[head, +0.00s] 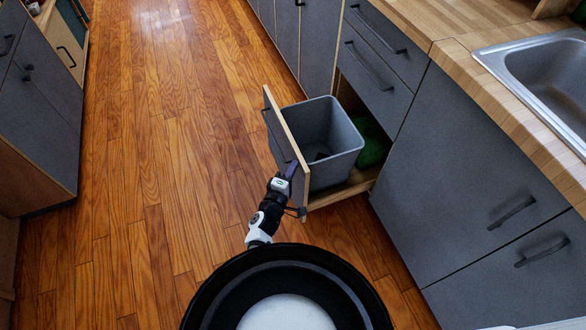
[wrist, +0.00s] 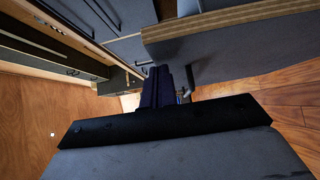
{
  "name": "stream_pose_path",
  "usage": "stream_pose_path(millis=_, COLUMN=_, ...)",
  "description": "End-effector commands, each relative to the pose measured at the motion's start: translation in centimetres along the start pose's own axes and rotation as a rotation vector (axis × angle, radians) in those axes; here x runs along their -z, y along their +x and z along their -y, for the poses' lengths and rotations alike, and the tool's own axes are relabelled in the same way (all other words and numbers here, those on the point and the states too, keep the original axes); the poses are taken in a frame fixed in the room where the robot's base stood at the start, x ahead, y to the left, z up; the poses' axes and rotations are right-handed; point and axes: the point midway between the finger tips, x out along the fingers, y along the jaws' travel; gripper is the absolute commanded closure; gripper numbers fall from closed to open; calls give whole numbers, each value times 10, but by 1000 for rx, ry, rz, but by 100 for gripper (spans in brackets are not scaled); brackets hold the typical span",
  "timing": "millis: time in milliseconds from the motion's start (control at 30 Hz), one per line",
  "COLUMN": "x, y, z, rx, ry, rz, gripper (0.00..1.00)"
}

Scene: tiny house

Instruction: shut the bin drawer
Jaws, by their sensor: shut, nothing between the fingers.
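The bin drawer (head: 285,132) is pulled out from the right-hand cabinet row, with its front panel standing out over the floor. A grey bin (head: 340,132) sits in it, with something dark at its bottom. My gripper (head: 292,170) is shut and empty at the near end of the front panel, on its outer side. In the wrist view the shut dark fingers (wrist: 161,86) point toward a grey panel with a wooden top edge (wrist: 235,18), which looks like the drawer front. I cannot tell whether the fingers touch it.
A green object (head: 373,147) is behind the bin inside the cabinet. Grey cabinets (head: 455,175) with a wooden counter and a sink (head: 545,75) line the right. More cabinets (head: 38,135) stand at the left. The wooden floor (head: 150,170) between them is clear.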

Motion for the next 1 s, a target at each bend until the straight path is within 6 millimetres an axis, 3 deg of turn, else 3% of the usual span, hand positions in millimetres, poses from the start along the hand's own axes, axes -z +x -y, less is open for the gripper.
stream_pose_path(millis=367, x=-16, y=15, z=-2, rx=-2, ry=-3, rz=1, gripper=100)
stream_pose_path(millis=567, x=-47, y=46, z=-3, rx=-4, ry=-5, rz=4, gripper=100)
stream_pose_path(millis=1000, x=-130, y=132, z=-2, rx=-5, ry=-5, rz=-4, gripper=100)
